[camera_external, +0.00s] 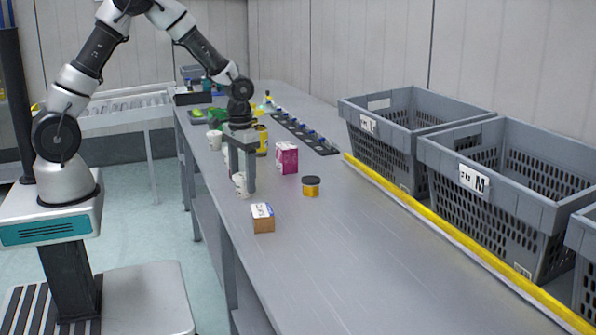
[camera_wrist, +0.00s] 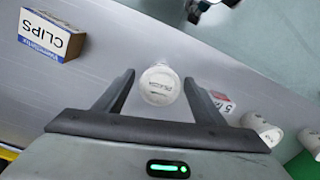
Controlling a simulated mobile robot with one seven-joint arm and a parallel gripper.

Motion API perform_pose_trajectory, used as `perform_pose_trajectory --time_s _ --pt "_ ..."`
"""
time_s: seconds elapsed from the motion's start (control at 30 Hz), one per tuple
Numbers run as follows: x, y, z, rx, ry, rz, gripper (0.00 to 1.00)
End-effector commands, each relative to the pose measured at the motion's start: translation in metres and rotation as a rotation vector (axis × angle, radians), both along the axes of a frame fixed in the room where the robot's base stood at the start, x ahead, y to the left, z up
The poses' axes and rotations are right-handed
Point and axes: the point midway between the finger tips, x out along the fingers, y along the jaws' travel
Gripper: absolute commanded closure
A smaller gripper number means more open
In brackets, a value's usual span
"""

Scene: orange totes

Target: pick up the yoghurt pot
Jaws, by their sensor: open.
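The likely yoghurt pot (camera_wrist: 160,85) is white and round, with faint lettering on its top, and stands upright on the grey bench. In the wrist view it sits between the two fingertips of my gripper (camera_wrist: 158,80), with a gap on either side. In the external view my gripper (camera_external: 243,186) points straight down over the bench, and the white pot (camera_external: 240,181) shows at its fingers, partly hidden by them. The fingers are apart and hold nothing.
A brown clips box (camera_external: 263,218) stands nearer the camera, and a black-lidded yellow jar (camera_external: 311,187) and a pink box (camera_external: 286,158) stand to the right. White cups (camera_wrist: 262,128) stand on the other side. Grey crates (camera_external: 476,200) line the wall behind a yellow strip (camera_external: 440,228).

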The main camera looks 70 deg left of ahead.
Motion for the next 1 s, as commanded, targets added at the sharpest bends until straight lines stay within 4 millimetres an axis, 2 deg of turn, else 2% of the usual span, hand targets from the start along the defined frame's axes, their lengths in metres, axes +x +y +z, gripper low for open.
perform_pose_trajectory --time_s 0.23,0.5,0.77,0.87,1.0 --pt "0.0 0.0 -0.002 0.0 -0.001 0.0 0.36" --pt "0.0 0.0 -0.002 0.0 -0.001 0.0 0.78" --pt "0.001 0.0 0.002 0.001 -0.002 0.0 0.79" --pt "0.001 0.0 0.015 0.001 -0.005 0.0 0.79" --pt "0.002 0.001 0.044 0.002 -0.007 0.0 0.79"
